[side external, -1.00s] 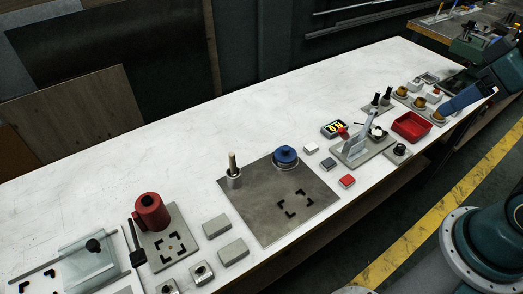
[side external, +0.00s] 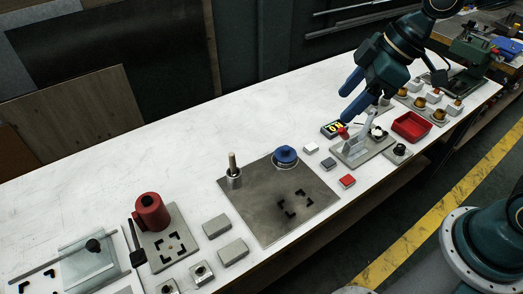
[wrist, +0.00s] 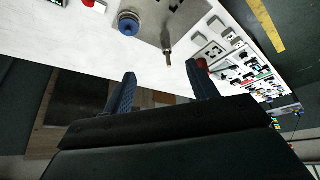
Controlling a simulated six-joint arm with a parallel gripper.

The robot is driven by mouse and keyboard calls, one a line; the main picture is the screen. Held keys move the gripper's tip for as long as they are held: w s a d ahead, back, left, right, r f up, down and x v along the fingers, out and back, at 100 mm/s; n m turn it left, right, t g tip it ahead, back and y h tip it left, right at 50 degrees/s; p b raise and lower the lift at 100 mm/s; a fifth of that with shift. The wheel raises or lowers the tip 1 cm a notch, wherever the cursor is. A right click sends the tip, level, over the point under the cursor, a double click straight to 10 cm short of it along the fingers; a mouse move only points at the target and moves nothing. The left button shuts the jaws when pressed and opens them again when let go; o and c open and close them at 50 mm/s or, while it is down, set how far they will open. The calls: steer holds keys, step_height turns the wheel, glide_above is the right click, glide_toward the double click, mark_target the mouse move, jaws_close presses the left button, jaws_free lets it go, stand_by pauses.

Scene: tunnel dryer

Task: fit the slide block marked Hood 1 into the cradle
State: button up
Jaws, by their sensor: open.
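No marking "Hood 1" is readable, so I cannot tell which block is meant. Two grey blocks, one at the back (side external: 216,226) and one in front (side external: 233,252), lie left of the large grey plate. Smaller white (side external: 310,148), grey (side external: 328,164) and red (side external: 347,181) blocks lie right of that plate. I cannot tell for certain which fixture is the cradle. My gripper (side external: 344,107) is raised above the bench near the lit display, its two blue fingers apart and empty. In the wrist view my gripper (wrist: 160,72) also has nothing between its fingers.
The large grey plate (side external: 262,215) carries a blue round part (side external: 286,155) and an upright pin (side external: 232,170). A lever clamp (side external: 355,148) and red tray (side external: 411,127) stand to the right. A red cylinder (side external: 150,213) stands left. The bench's back half is clear.

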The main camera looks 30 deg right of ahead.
steer(key=w+a+f+n+g+y, duration=0.2)
steer(key=w+a+f+n, duration=0.1)
steer(key=a+f, duration=0.5)
steer(key=w+a+f+n+g+y, duration=0.1)
steer(key=w+a+f+n+y, duration=0.2)
steer(key=a+f, duration=0.5)
step_height(320, 180, down, 3)
steer(key=w+n, duration=0.1)
steer(key=n, duration=0.1)
steer(key=shift+w+n+g, duration=0.25)
steer(key=shift+n+g, duration=0.05)
steer(key=shift+g, duration=0.1)
steer(key=shift+a, duration=0.2)
glide_toward(217, 224)
steer(key=shift+x, duration=1.1)
steer(key=shift+w+a+f, duration=0.1)
steer(key=shift+a+f, duration=0.15)
steer(key=shift+f, duration=0.35)
steer(key=shift+x, duration=2.6)
steer(key=shift+a+r, duration=0.15)
steer(key=shift+r, duration=0.05)
